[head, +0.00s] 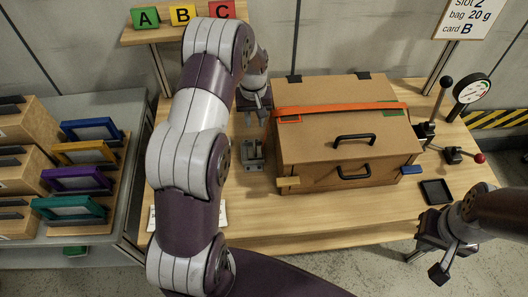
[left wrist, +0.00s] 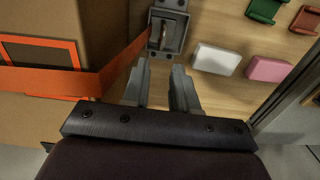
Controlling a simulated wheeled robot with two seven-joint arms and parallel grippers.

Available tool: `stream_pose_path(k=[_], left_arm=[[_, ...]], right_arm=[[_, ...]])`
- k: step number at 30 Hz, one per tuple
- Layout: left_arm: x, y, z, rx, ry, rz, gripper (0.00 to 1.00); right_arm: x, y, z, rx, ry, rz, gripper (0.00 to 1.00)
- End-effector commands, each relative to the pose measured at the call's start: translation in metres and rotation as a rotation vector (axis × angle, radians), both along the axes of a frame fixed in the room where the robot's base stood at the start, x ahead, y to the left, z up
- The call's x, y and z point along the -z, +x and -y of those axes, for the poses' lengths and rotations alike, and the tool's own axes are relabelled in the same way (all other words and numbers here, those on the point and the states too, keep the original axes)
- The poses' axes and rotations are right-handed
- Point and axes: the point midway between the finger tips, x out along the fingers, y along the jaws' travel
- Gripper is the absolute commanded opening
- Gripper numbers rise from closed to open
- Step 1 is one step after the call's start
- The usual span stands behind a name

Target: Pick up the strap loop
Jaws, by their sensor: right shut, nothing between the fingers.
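An orange strap (head: 345,107) runs across the lid of the brown box (head: 325,90). My left gripper (head: 264,118) points down just left of the box. In its wrist view its fingers (left wrist: 159,85) are apart with nothing visible between them; whether one touches the strap is unclear. My right gripper (head: 440,262) is shut and empty at the lower right.
A metal bracket (head: 253,154) stands on the table left of the box. White (left wrist: 215,59) and pink (left wrist: 268,68) blocks lie nearby. Levers and a gauge (head: 472,90) stand at the right.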

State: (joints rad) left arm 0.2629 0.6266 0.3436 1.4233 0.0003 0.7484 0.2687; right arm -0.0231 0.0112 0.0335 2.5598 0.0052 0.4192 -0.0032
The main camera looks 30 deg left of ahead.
Motion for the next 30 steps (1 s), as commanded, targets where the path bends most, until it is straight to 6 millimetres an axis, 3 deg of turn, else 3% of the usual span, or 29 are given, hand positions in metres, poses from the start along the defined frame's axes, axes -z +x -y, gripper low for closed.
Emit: stream_pose_path(k=[9, 14, 21, 28, 29, 30], left_arm=[[0.066, 0.004, -0.006, -0.02, -0.001, -0.004, 0.28], [0.084, 0.003, -0.004, -0.019, -0.001, -0.004, 0.28], [0.125, 0.001, 0.0, -0.019, 0.0, -0.001, 0.28], [0.13, 0.001, 0.0, -0.019, 0.001, 0.001, 0.28], [0.13, 0.001, 0.0, -0.019, 0.001, 0.001, 0.24], [0.13, 0.001, 0.0, -0.019, 0.001, 0.001, 0.11]], right_arm=[[-0.011, 0.0, 0.0, 0.0, 0.0, 0.0, 0.0], [-0.017, 0.0, 0.0, 0.0, 0.0, 0.0, 0.0], [-0.027, 0.0, 0.0, 0.0, 0.0, 0.0, 0.0], [-0.026, 0.0, 0.0, 0.0, 0.0, 0.0, 0.0], [-0.026, 0.0, 0.0, 0.0, 0.0, 0.0, 0.0], [-0.026, 0.0, 0.0, 0.0, 0.0, 0.0, 0.0]])
